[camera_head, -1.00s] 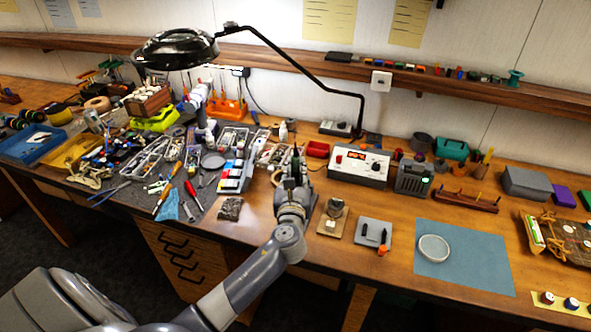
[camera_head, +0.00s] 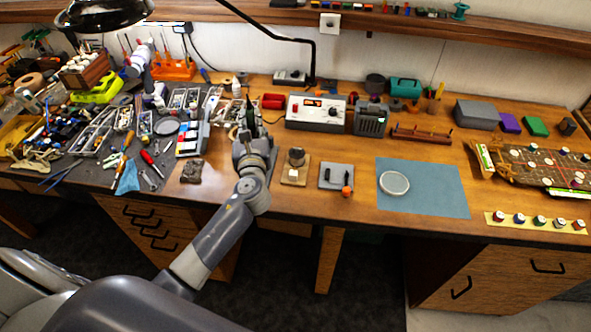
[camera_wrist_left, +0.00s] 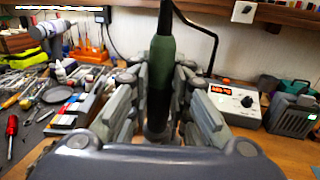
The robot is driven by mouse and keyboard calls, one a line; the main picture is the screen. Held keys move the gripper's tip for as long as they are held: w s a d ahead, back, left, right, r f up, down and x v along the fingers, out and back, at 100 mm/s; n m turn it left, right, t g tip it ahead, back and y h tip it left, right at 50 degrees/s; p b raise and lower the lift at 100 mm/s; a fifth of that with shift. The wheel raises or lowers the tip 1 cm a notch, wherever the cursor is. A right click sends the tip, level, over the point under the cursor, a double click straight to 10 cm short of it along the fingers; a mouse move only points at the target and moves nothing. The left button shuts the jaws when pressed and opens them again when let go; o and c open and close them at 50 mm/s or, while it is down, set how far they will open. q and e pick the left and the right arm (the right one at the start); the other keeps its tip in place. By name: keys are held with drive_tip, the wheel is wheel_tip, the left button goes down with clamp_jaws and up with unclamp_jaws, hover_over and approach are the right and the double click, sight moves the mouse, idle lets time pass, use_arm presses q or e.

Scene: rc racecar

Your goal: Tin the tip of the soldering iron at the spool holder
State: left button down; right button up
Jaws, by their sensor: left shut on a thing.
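My left gripper (camera_head: 251,134) is over the bench, left of the soldering station. In the left wrist view, my left gripper (camera_wrist_left: 160,100) is shut on a dark green and black upright handle (camera_wrist_left: 161,75), which I take as the soldering iron. Its tip is not clear in either view. My right gripper is not in view.
The soldering station (camera_head: 316,112), with a lit red display, stands behind. Trays and tools crowd the left. A black lamp arm (camera_head: 270,30) crosses above.

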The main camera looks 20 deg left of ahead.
use_arm(q)
drive_tip(key=shift+d, duration=0.1)
drive_tip(key=w+d+r+b, duration=0.15)
drive_tip(key=w+d, duration=0.25)
drive_tip(key=d, duration=0.6)
wheel_tip(320, 180, down, 4)
drive_tip(key=b, duration=0.5)
drive_tip(key=shift+w+f+b, duration=0.1)
drive_tip(key=shift+f+b, duration=0.05)
drive_tip(key=shift+b, duration=0.2)
drive_tip(key=shift+f, duration=0.5)
idle(1.0)
drive_tip(key=shift+f, duration=0.6)
idle(1.4)
idle(2.3)
